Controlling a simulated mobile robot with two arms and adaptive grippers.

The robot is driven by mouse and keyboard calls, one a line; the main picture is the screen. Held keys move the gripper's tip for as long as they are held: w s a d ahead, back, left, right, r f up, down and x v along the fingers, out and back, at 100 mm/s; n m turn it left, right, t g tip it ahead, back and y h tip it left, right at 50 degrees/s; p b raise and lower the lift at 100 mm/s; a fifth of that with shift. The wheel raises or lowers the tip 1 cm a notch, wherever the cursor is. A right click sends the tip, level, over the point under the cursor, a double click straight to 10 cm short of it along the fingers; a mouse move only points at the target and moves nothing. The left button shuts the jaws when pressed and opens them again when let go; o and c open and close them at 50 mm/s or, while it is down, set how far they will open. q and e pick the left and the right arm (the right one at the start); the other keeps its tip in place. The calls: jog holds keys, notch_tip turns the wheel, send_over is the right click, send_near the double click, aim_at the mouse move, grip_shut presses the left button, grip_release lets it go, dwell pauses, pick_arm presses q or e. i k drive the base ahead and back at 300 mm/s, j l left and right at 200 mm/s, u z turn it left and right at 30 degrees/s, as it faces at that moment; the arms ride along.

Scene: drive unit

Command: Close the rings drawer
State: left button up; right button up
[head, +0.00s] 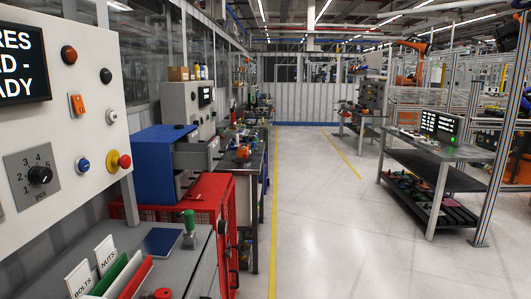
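A blue cabinet (152,182) stands on the left, past the near workbench. A grey drawer (192,160) sticks out of its right side, pulled open toward the aisle. A small mark shows on the drawer's front, but it is too small to read, so I cannot tell whether it says rings. Below this drawer the cabinet's front is partly visible and dark. The inside of the drawer is hard to make out from here. Neither of my grippers shows in the head view.
A control panel (50,120) and a workbench (205,262) with label dividers fill the near left. A red mesh cabinet (222,190) stands by the blue cabinet. A two-level table (440,152) stands on the right. The floor (320,220) between is clear.

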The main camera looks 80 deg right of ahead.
aim_at(199, 156)
jog(key=z, duration=2.1)
jog(key=i+l+u, duration=0.1)
jog(key=u, duration=0.3)
jog(key=i+l+u, duration=0.15)
jog(key=u, duration=0.25)
jog(key=i+l+u, duration=0.1)
jog(key=u, duration=0.35)
jog(key=k+l, duration=0.05)
jog(key=l, duration=0.05)
